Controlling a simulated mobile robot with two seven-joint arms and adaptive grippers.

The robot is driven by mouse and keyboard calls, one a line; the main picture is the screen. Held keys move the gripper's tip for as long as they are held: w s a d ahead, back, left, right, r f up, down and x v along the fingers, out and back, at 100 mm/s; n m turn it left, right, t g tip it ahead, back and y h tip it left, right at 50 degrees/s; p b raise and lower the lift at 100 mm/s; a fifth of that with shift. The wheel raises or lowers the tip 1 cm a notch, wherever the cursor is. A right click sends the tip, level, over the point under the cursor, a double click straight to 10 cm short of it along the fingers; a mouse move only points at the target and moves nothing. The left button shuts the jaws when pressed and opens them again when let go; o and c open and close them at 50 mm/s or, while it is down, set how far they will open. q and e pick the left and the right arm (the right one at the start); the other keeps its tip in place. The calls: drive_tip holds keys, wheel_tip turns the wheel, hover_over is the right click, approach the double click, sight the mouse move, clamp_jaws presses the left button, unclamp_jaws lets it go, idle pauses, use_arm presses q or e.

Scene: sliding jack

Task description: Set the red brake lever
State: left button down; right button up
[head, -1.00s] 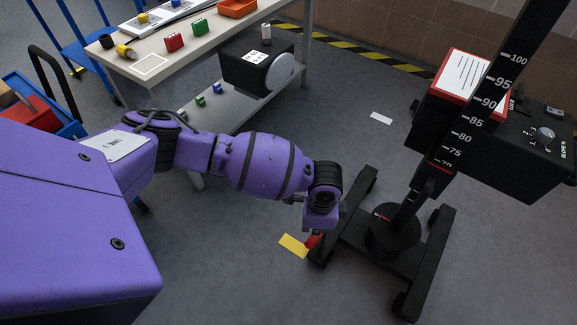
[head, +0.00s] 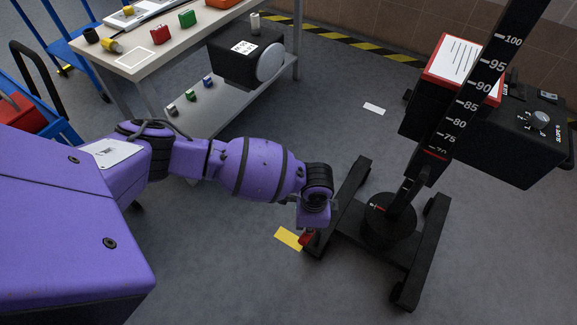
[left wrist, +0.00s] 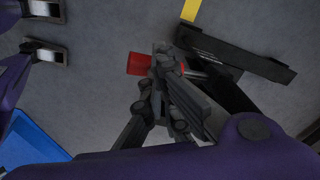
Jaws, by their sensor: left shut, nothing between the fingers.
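The red brake lever (head: 306,238) shows low at the left foot of the black jack stand (head: 390,222), just below my left wrist in the head view. In the left wrist view its red end (left wrist: 138,64) sticks out to the left of my fingertips, with a metal rod on the other side. My left gripper (left wrist: 162,58) is shut with nothing in it. Its fingers lie across the lever in that view; I cannot tell whether they touch it. In the head view my wrist mostly hides the fingers. My right gripper is not in view.
A yellow plate (head: 289,238) lies beside the lever. The stand's scale post (head: 470,95) rises at the right beside a black box (head: 515,140). A workbench (head: 165,60) with small coloured parts stands at the back left. The floor in front is clear.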

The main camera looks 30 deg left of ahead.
use_arm(q)
drive_tip(key=shift+w+f+b, duration=0.1)
drive_tip(key=shift+f+b, duration=1.35)
drive_tip(key=shift+f, duration=1.9)
drive_tip(key=shift+r+p, duration=1.8)
drive_tip(key=shift+p, duration=0.2)
wheel_tip(320, 180, up, 4)
drive_tip(key=p, duration=0.4)
drive_tip(key=shift+w+r, duration=0.1)
drive_tip(key=shift+r, duration=0.1)
wheel_tip(320, 180, up, 2)
drive_tip(key=p, duration=0.2)
drive_tip(key=shift+r+p, duration=0.25)
drive_tip(key=shift+p, duration=0.1)
drive_tip(key=shift+r+p, duration=0.5)
drive_tip(key=shift+f, duration=0.15)
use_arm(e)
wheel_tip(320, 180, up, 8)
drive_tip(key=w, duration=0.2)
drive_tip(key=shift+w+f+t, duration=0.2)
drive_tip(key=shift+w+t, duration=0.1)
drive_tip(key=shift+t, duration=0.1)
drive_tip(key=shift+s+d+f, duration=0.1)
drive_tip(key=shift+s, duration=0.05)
